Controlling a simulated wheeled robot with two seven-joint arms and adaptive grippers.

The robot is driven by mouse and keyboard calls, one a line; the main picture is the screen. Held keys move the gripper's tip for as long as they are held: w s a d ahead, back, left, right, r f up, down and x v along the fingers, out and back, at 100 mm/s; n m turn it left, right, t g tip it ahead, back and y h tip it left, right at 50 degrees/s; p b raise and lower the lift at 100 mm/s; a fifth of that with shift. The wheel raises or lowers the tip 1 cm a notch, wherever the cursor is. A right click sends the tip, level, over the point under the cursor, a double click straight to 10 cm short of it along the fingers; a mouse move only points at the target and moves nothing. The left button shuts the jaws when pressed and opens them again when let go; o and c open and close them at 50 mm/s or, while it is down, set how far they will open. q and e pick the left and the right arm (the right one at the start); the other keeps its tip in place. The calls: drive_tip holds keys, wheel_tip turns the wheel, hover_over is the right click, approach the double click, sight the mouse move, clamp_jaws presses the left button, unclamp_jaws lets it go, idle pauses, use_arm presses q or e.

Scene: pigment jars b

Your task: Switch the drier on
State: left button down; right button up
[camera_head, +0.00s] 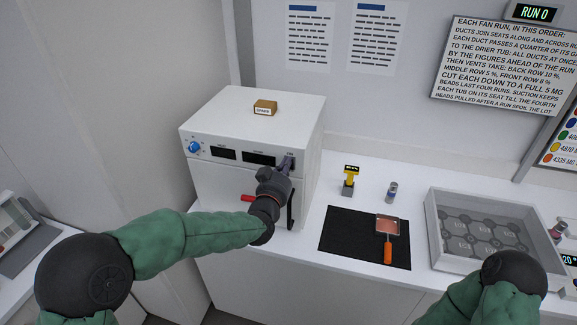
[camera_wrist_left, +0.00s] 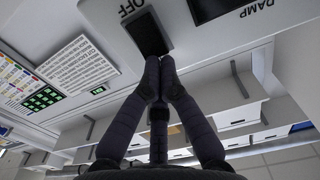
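The drier (camera_head: 250,150) is a white box on the worktop, with a blue knob, two dark displays and a switch (camera_head: 287,163) at the right of its front panel. In the left wrist view the switch (camera_wrist_left: 146,30) is a black rocker with the label OFF beside it. My left gripper (camera_head: 284,170) is at that switch and hides part of it. Its fingertips (camera_wrist_left: 160,68) are together and empty, right by the rocker's edge; I cannot tell whether they touch. My right gripper is out of view; only part of that arm shows.
A small brown block (camera_head: 265,107) sits on the drier. Right of it are a yellow-topped device (camera_head: 349,180), a small jar (camera_head: 392,191), a black mat (camera_head: 345,240) with an orange-handled scoop (camera_head: 388,248), and a grey tray (camera_head: 436,230). A sign (camera_head: 508,65) hangs on the wall.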

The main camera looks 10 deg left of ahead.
use_arm(q)
drive_tip(key=shift+w, duration=0.4)
drive_tip(key=shift+s, duration=0.1)
drive_tip(key=s+b, duration=0.1)
drive_tip(key=s, duration=1.4)
drive_tip(key=shift+s+a, duration=0.25)
drive_tip(key=shift+s, duration=0.15)
drive_tip(key=s+d+f+g+h+b, duration=0.2)
drive_tip(key=f+g, duration=0.7)
drive_tip(key=f, duration=2.1)
drive_tip(key=s+d+f+n+g+b, duration=0.1)
drive_tip(key=s+d+f+g, duration=0.2)
drive_tip(key=s+f, duration=0.5)
drive_tip(key=s+d+f+n+g+h+b, duration=0.1)
drive_tip(key=s+d+f+g+b, duration=0.1)
drive_tip(key=s+f+g, duration=0.3)
drive_tip(key=s+f, duration=0.4)
drive_tip(key=f, duration=0.6)
drive_tip(key=shift+s+d+f+n+g, duration=0.2)
drive_tip(key=shift+d+f+n+g, duration=0.1)
drive_tip(key=shift+d+f+n, duration=0.1)
